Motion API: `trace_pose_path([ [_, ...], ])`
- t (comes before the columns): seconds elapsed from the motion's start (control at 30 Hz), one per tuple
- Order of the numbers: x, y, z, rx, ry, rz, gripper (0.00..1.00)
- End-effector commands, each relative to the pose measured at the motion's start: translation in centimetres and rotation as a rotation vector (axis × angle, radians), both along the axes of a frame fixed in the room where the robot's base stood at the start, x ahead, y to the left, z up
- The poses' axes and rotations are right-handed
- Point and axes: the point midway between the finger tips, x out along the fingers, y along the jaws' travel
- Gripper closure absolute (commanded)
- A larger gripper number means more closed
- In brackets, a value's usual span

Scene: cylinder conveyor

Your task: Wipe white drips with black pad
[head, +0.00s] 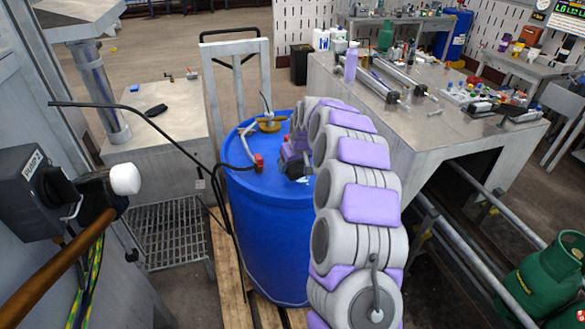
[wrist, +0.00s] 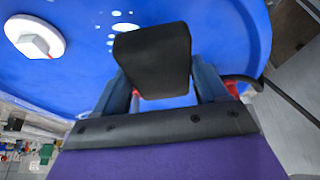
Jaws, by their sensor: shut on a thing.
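A blue drum (head: 262,240) stands upright on a wooden pallet. In the wrist view its blue lid (wrist: 225,25) fills the upper part. White drips (wrist: 125,27) lie on the lid as several small oval spots beside and just beyond the black pad (wrist: 153,58). My gripper (wrist: 155,85) is shut on the pad, a finger on each side. It also shows in the head view (head: 297,165), low over the right part of the lid, partly behind my arm. I cannot tell whether the pad touches the lid. The pad and drips are not clear in the head view.
A white cap (wrist: 35,37) sits on the lid. A brass fitting (head: 268,124) and a red-handled valve (head: 259,163) with a black hose rise from the drum. A cluttered metal table (head: 430,130) stands right, a smaller bench (head: 165,125) left, and a pump box (head: 38,190) nearer left.

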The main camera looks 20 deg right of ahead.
Motion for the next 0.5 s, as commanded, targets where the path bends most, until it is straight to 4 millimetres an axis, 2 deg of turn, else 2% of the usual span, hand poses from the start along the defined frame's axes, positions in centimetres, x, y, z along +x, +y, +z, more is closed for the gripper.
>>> trace_pose_path([
  [0.3, -0.5, 0.8, 2.8, -0.001, 0.002, 0.000, 0.52],
  [0.5, -0.5, 1.1, 3.3, -0.004, 0.003, 0.001, 0.52],
])
